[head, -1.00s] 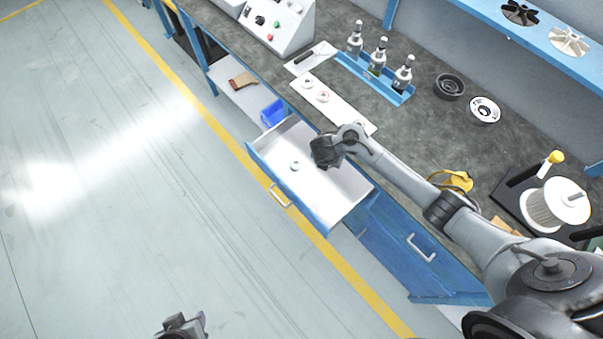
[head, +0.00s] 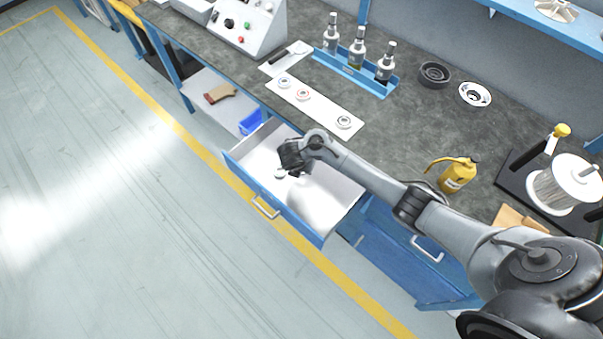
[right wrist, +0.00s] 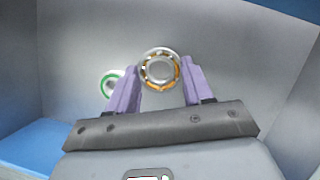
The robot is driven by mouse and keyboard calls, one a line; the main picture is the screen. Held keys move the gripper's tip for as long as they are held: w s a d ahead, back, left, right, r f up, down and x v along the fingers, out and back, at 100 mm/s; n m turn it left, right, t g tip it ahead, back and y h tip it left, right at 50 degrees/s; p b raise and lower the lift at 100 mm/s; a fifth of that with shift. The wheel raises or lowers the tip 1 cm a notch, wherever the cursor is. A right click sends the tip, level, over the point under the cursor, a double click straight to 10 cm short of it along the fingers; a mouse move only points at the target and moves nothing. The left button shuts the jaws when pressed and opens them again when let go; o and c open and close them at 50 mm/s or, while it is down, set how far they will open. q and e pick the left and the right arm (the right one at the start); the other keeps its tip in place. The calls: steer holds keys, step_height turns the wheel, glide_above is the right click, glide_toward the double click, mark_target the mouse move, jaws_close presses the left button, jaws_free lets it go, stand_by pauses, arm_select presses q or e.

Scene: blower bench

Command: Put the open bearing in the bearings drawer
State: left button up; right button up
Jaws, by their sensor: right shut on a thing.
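The open bearing (right wrist: 160,69), a metal ring with balls and an orange-brown cage, is between the fingertips of my right gripper (right wrist: 161,75) in the right wrist view. The right gripper is shut on it. In the head view my right gripper (head: 293,163) is over the pulled-out drawer (head: 328,192), near its left part; the held bearing cannot be made out there. A green-ringed bearing (right wrist: 109,84) lies on the drawer floor just left of the held one, and shows beside the gripper in the head view (head: 279,173). My left gripper is not in view.
A white mat (head: 325,110) with several bearings lies on the bench above the drawer. A blue bin (head: 251,122) stands left of the drawer. A bottle rack (head: 350,72), yellow oil can (head: 458,175) and wire spool (head: 560,185) are on the bench. The drawer's right part is clear.

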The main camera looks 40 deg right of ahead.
step_height(320, 180, down, 4)
steer(key=shift+r+b, duration=0.2)
steer(key=shift+b, duration=0.8)
steer(key=shift+f, duration=0.15)
steer(key=o, duration=1.2)
